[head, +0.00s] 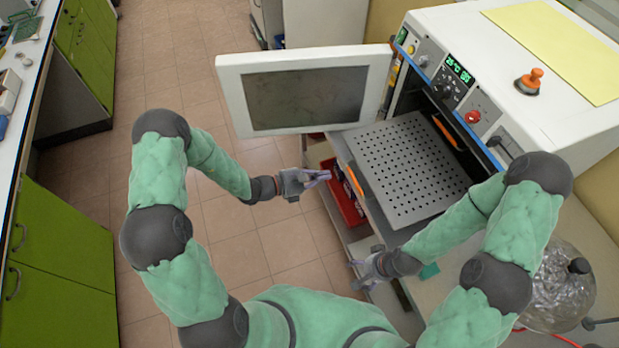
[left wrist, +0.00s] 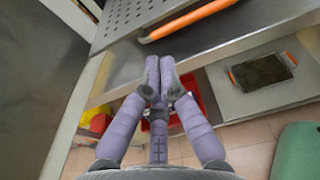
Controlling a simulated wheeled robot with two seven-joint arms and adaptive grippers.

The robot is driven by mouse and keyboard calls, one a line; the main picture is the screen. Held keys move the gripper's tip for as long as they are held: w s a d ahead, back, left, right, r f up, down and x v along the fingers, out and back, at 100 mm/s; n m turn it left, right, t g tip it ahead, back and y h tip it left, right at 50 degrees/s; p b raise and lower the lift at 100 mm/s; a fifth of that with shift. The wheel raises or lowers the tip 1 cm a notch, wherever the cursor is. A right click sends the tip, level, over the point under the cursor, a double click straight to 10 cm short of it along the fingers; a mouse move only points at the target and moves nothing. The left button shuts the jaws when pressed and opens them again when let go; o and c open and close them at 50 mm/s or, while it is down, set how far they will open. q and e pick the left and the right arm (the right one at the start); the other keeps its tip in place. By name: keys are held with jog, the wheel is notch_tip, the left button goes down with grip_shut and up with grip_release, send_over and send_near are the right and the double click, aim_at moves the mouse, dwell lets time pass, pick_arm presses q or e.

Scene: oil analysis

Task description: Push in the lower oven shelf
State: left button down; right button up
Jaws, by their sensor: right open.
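The oven (head: 480,85) stands at the right with its door (head: 305,90) swung open to the left. A grey perforated shelf (head: 410,165) sticks out of it, with an orange handle (head: 356,180) on its front edge. Another orange bar (head: 447,132) shows inside the oven, higher up. In the left wrist view the shelf (left wrist: 125,20) and its handle (left wrist: 190,20) are just ahead. My left gripper (head: 325,176) is shut and empty, left of the handle and apart from it; its fingertips (left wrist: 160,80) meet. My right gripper (head: 356,274) is open and empty, below the shelf's front corner in the picture.
A red bin (head: 343,196) sits under the shelf. A glass vessel (head: 560,290) stands at the lower right. A dark tablet-like object (left wrist: 263,72) with orange ends lies on a lower surface. Green cabinets (head: 60,255) line the left; tiled floor lies between.

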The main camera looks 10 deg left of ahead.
pick_arm(q)
jog(key=x, duration=0.6)
jog(key=shift+d, duration=0.1)
jog(key=b, duration=1)
send_near(424, 145)
jog(key=x, duration=0.8)
jog(key=shift+f, duration=0.3)
jog(key=shift+r, duration=0.3)
